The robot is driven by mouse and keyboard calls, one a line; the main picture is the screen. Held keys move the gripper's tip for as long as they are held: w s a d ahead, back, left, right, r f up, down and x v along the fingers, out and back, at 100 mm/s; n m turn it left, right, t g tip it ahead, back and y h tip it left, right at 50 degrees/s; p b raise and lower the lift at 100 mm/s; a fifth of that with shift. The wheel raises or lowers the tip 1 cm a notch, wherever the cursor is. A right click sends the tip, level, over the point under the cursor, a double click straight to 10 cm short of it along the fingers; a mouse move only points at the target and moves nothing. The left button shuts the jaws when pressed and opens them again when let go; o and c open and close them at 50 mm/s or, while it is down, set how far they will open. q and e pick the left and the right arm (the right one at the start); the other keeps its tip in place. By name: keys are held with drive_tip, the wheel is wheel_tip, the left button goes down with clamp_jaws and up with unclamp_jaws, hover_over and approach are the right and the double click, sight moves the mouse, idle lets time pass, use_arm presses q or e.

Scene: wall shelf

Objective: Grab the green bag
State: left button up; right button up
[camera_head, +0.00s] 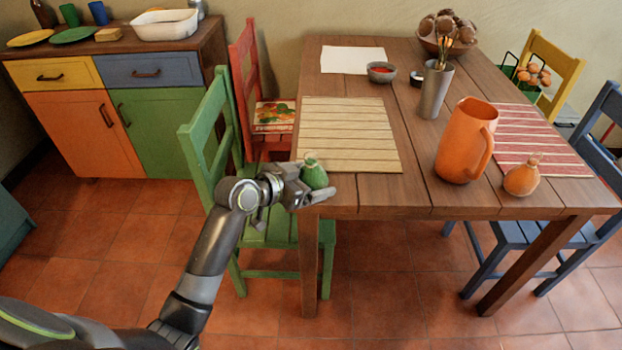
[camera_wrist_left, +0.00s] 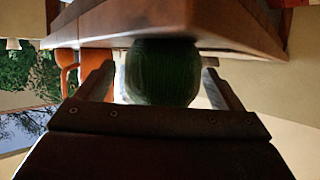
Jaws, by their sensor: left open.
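The green bag (camera_head: 313,172) is a small round bag with a tied top, at the near left corner of the wooden table. My left gripper (camera_head: 318,194) is at that corner, right against the bag in the head view. In the left wrist view the bag (camera_wrist_left: 163,75) is a dark green rounded shape between the two open fingers (camera_wrist_left: 158,88). A small gap shows on each side of it, so the fingers look apart from it. My right gripper is in neither view.
The wooden table (camera_head: 380,190) also holds an orange pitcher (camera_head: 464,142), an orange bag (camera_head: 522,178), a grey cup of brushes (camera_head: 434,92) and a beige placemat (camera_head: 348,130). A green chair (camera_head: 205,135) stands close beside my left arm.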

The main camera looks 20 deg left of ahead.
use_arm(q)
drive_tip(key=shift+w+d+f, duration=0.1)
drive_tip(key=shift+w+d, duration=0.05)
drive_tip(key=shift+w, duration=0.15)
drive_tip(key=shift+c, duration=0.3)
drive_tip(key=c, duration=1.2)
